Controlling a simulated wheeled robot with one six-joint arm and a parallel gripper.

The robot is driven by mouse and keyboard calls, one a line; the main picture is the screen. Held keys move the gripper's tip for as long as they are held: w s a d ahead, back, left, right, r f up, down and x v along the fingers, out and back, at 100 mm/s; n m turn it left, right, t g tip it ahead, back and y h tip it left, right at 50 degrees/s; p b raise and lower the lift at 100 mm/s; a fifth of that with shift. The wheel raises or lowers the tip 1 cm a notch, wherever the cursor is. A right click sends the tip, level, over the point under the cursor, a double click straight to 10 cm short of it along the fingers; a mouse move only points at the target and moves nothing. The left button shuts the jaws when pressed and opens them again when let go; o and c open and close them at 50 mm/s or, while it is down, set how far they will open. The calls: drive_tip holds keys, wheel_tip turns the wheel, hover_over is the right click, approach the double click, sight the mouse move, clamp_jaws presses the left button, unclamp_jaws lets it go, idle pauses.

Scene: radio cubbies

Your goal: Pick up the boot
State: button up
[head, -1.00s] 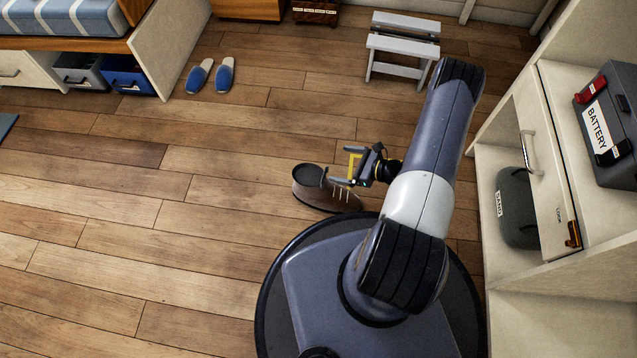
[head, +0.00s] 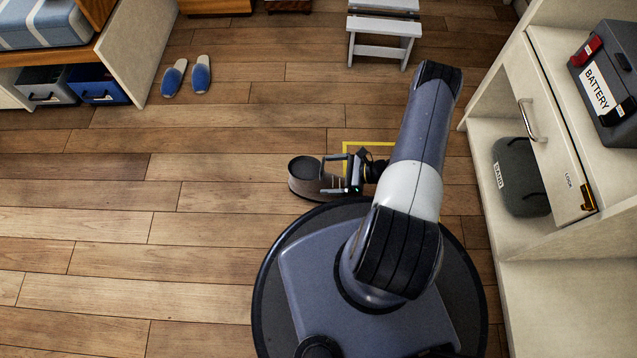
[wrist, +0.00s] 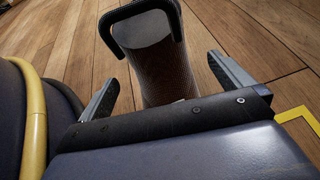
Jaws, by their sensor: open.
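In the wrist view the boot (wrist: 165,75) shows between the two spread fingers of my gripper (wrist: 163,68), with a visible gap on each side. The gripper is open and holds nothing. The boot's lower near end is hidden behind the gripper body.
A yellow corner line (head: 370,143) marks the floor by the gripper. A cabinet (head: 560,130) with a battery (head: 608,85) and a dark sand bag (head: 522,178) stands at right. Blue slippers (head: 201,76) and a grey step stool (head: 381,42) lie farther back. The left floor is clear.

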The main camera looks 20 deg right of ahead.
sight(318, 176)
drive_tip(key=shift+b+x, duration=0.85)
drive_tip(key=shift+x, duration=1.5)
drive_tip(key=shift+s, duration=0.1)
drive_tip(key=shift+c, duration=0.3)
drive_tip(key=c, duration=1.7)
drive_tip(key=shift+r, duration=0.1)
